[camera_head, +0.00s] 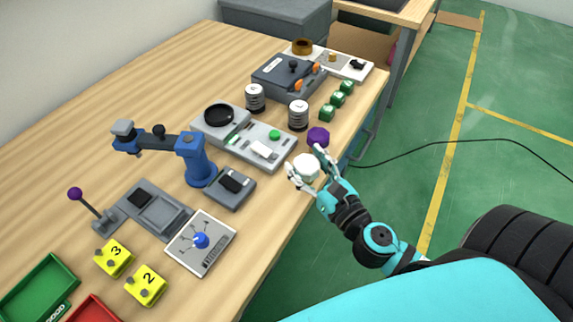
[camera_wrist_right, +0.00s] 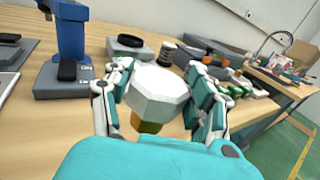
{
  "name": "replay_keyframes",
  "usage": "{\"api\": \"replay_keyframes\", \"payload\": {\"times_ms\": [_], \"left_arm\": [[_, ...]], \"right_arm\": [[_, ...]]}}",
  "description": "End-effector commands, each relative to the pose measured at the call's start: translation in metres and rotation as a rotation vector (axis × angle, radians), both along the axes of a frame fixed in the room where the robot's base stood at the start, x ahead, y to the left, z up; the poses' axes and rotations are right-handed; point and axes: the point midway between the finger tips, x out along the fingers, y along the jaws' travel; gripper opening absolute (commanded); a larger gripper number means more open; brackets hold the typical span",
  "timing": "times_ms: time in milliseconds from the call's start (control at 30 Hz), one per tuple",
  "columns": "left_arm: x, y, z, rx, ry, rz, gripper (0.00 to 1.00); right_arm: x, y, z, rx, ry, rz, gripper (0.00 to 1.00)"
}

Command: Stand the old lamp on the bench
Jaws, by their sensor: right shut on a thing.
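The lamp, a white faceted piece (camera_head: 306,168), is held in my right gripper (camera_head: 308,163) near the bench's right edge. In the right wrist view the lamp (camera_wrist_right: 158,94) sits between the two fingers, with a small amber-gold part at its lower end. My right gripper (camera_wrist_right: 160,98) is shut on it. The wooden bench (camera_head: 262,215) lies below and to the left; I cannot tell whether the lamp touches it. My left gripper is not in view.
A purple faceted piece (camera_head: 318,137) stands just behind the lamp. A grey device with a white pad (camera_head: 262,149) and a blue arm-like device (camera_head: 197,158) stand to the left. Several green blocks (camera_head: 337,99) stand farther back. Bare bench lies along the near right edge.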

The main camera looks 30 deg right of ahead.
Motion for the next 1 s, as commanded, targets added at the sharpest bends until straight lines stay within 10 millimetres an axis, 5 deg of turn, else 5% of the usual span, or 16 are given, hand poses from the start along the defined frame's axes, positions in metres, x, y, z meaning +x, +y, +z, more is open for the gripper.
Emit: {"api": "replay_keyframes", "payload": {"times_ms": [267,600,967,1000], "left_arm": [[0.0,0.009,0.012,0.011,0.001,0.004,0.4],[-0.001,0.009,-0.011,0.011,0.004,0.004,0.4],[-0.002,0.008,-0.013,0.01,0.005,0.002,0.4],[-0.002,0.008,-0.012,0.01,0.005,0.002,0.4]], "right_arm": [[0.026,0.033,-0.003,0.0,-0.001,-0.001,0.23],[0.026,0.033,-0.042,0.002,0.001,-0.003,0.23],[0.026,0.034,-0.044,0.001,0.001,-0.001,0.23],[0.026,0.034,-0.044,0.001,0.001,-0.001,0.59]]}}
